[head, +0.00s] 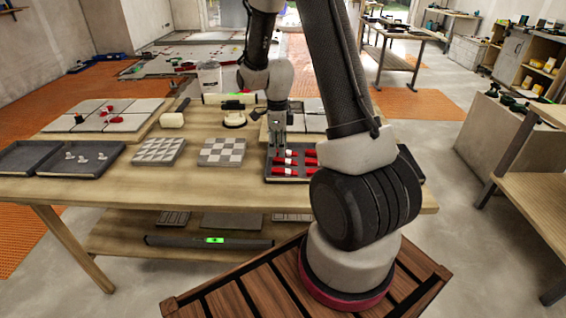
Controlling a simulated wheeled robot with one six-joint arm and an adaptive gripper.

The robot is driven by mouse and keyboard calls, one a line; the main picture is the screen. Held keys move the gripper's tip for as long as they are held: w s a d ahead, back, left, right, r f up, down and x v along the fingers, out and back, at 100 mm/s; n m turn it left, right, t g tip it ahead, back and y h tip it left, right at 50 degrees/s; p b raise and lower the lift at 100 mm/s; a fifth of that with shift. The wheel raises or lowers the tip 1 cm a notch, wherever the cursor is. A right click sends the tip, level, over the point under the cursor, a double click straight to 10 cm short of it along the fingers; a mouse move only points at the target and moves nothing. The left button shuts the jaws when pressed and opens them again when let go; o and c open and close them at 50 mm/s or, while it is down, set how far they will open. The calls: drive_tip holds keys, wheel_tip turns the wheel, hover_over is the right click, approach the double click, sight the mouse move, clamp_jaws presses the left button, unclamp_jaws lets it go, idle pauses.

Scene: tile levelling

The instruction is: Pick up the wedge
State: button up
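Several red wedges (284,172) lie in rows in a dark tray (272,180) at the right part of the wooden table. My gripper (276,151) points down over the left part of this tray, close to the red wedges. It is too small in view to tell whether its fingers are open, shut or touching a wedge. My arm hides the tray's right part. More small red pieces (114,119) sit on the grey tiles (92,117) at the table's left.
Patterned tile samples (222,151), a white-headed mallet (172,120), a round pale object (235,119), a level (230,98) and a white bucket (209,77) are on or by the table (120,190). Dark trays (28,157) stand at the left. Another level (209,241) lies on the lower shelf.

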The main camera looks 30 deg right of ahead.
sight(279, 159)
wheel_tip(279, 159, down, 4)
drive_tip(key=shift+d+f, duration=0.1)
drive_tip(key=shift+f, duration=0.05)
drive_tip(key=c, duration=0.5)
